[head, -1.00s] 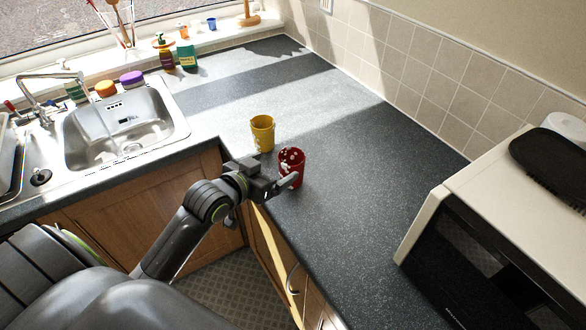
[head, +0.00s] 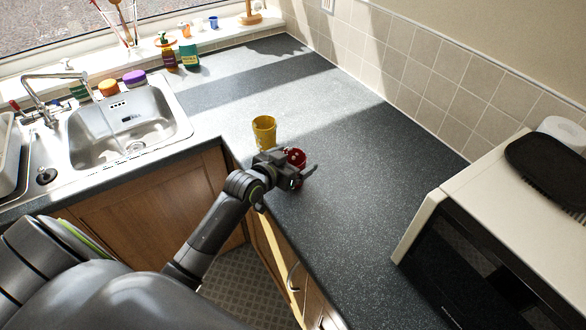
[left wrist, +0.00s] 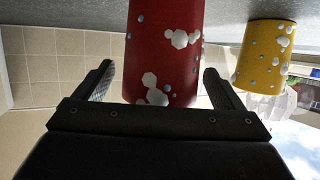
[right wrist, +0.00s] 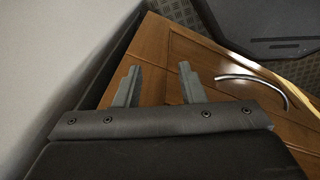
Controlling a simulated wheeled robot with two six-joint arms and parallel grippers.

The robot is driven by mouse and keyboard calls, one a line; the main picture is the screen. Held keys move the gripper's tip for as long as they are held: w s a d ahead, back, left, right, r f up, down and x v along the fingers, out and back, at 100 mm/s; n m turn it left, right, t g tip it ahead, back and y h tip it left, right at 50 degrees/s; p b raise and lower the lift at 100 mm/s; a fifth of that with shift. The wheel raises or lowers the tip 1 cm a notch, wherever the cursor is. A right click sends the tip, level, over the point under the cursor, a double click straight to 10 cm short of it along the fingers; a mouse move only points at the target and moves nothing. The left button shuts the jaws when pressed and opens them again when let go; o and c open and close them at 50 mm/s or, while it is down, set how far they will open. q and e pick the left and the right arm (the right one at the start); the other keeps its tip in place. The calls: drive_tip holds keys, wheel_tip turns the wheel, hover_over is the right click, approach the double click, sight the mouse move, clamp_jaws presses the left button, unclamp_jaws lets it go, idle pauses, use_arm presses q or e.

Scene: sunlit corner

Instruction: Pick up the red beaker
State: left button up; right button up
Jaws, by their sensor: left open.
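The red beaker (head: 296,157) stands on the dark worktop, partly hidden behind my left gripper (head: 296,171). In the left wrist view, which looks upside down, the red beaker (left wrist: 165,50) has white and grey spots. It sits between the two spread fingers of my left gripper (left wrist: 158,85), with a gap showing on the left side. My left gripper is open around it. My right gripper (right wrist: 158,88) shows only in its own wrist view, open and empty, in front of a brown cupboard door.
A yellow beaker (head: 263,133) stands just behind and left of the red one. A microwave (head: 440,215) stands at the right, and a sink (head: 120,135) is at the left. The worktop (head: 370,190) right of the beakers is clear. A tiled wall runs behind.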

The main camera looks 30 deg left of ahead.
use_arm(q)
drive_tip(key=shift+c, duration=0.2)
drive_tip(key=c, duration=1)
